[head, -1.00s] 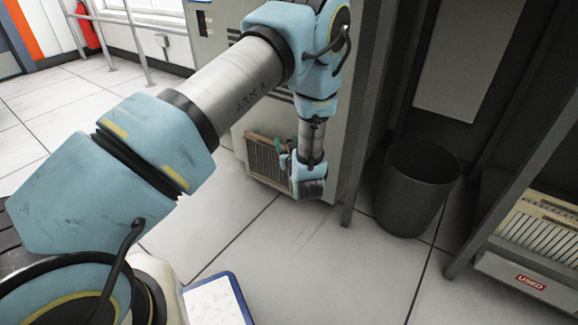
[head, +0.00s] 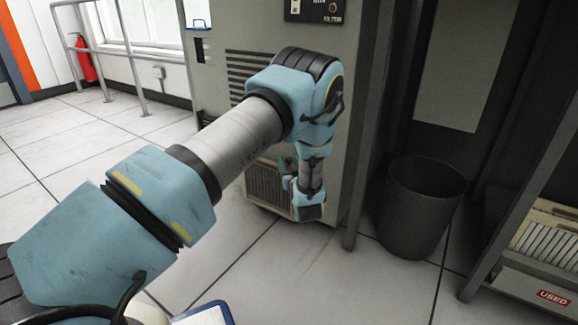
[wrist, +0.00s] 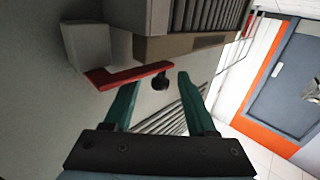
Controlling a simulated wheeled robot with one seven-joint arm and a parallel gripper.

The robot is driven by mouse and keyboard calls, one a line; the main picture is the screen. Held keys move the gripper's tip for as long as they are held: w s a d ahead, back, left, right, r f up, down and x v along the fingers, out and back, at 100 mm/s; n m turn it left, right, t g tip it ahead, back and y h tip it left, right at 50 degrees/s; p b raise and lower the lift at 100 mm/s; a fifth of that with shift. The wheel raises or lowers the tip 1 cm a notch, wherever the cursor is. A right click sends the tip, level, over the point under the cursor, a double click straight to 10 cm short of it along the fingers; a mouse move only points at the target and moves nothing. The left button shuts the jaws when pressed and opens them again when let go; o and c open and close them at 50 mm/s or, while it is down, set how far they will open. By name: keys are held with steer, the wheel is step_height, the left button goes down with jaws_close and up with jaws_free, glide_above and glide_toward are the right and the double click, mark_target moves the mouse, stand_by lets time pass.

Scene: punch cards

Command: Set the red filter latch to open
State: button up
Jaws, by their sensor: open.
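The red filter latch (wrist: 125,75) shows in the wrist view as a flat red bar beside a pale grey block, on the grey machine cabinet (head: 365,60). My gripper (wrist: 157,82) is open, with its two green fingers spread. The left fingertip is close to the latch's lower edge; I cannot tell whether they touch. In the head view my wrist is low in front of the cabinet, beside the brown filter grille (head: 268,187), and hides the latch.
A dark waste bin (head: 424,205) stands right of the cabinet. A shelf with cards and a "USED" label (head: 553,298) is at far right. A blue-edged board (head: 205,315) is near my base. The tiled floor in front is clear.

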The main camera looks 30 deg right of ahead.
steer(key=shift+w+d, duration=0.1)
steer(key=shift+w, duration=0.3)
steer(key=shift+c, duration=0.2)
jaws_close()
stand_by(1.0)
